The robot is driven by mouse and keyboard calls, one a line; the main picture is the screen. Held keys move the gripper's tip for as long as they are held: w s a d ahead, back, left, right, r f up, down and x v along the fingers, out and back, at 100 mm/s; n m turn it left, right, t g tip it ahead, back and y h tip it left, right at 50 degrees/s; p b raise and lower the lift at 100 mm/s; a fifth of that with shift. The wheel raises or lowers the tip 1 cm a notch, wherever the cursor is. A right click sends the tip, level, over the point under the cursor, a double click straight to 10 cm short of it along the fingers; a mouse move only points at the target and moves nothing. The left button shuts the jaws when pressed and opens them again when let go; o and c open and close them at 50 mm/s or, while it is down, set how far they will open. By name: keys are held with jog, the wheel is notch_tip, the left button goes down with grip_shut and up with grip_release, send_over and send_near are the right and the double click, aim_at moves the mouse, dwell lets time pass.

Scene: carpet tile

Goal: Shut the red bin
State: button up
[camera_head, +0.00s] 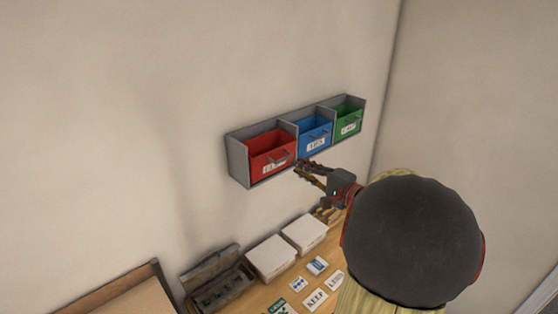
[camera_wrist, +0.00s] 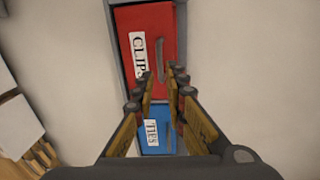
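The red bin (camera_head: 270,153) is the left one of three in a grey wall rack. Its front leans outward and its inside shows above the front edge. In the wrist view the red bin (camera_wrist: 150,35) has a white CLIPS label and a grey handle (camera_wrist: 160,60). My gripper (camera_head: 299,168) is in front of the rack, near the lower right of the red bin. In the wrist view my gripper (camera_wrist: 160,75) has its fingers apart with nothing between them. The fingertips overlap the red bin's lower end in the picture; contact cannot be told.
The blue bin (camera_head: 315,137), labelled TIES in the wrist view, and the green bin (camera_head: 349,121) sit to the right in the grey rack (camera_head: 237,162). Below is a wooden table with white boxes (camera_head: 270,257), a dark tray (camera_head: 222,292) and several cards. The wall left of the rack is bare.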

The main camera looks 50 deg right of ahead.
aim_at(285, 159)
jog(key=w, duration=0.2)
jog(key=w+p, duration=0.1)
jog(key=w, duration=0.2)
jog(key=w+d+p, duration=0.1)
jog(key=w, duration=0.1)
jog(key=shift+w+f, duration=0.2)
jog(key=shift+w, duration=0.2)
jog(key=shift+c, duration=1)
grip_shut()
